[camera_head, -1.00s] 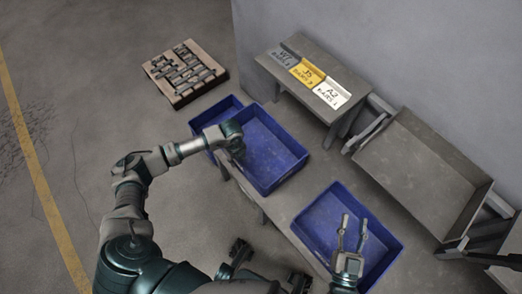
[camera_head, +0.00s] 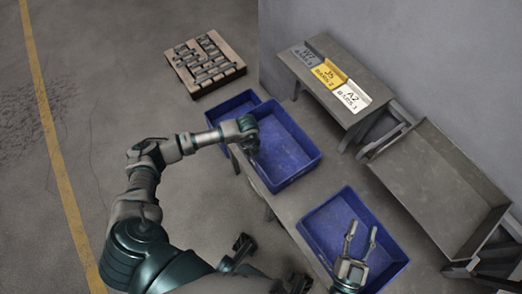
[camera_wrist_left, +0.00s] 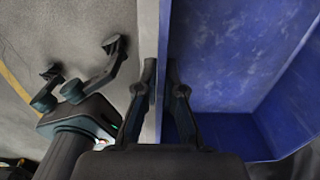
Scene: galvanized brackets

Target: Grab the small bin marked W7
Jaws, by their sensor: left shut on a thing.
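A grey piece marked W7 (camera_head: 306,57) sits at the left end of a row on the back bench, beside a yellow one (camera_head: 329,73) and a white one (camera_head: 352,96); its small print is unreadable. My left gripper (camera_head: 251,143) is at the near-left wall of the middle blue bin (camera_head: 291,137). In the left wrist view, my left gripper's fingers (camera_wrist_left: 163,78) stand on both sides of a blue bin's wall (camera_wrist_left: 165,35), shut on it. No marking shows on that bin. My right gripper (camera_head: 362,231) is open and empty over the front blue bin (camera_head: 322,222).
A smaller blue bin (camera_head: 228,107) stands beside the middle one, at its left. The bins rest on a low grey bench (camera_head: 283,212). A wooden crate of metal parts (camera_head: 205,63) lies on the floor at upper left. A tilted grey tray (camera_head: 440,185) stands at right.

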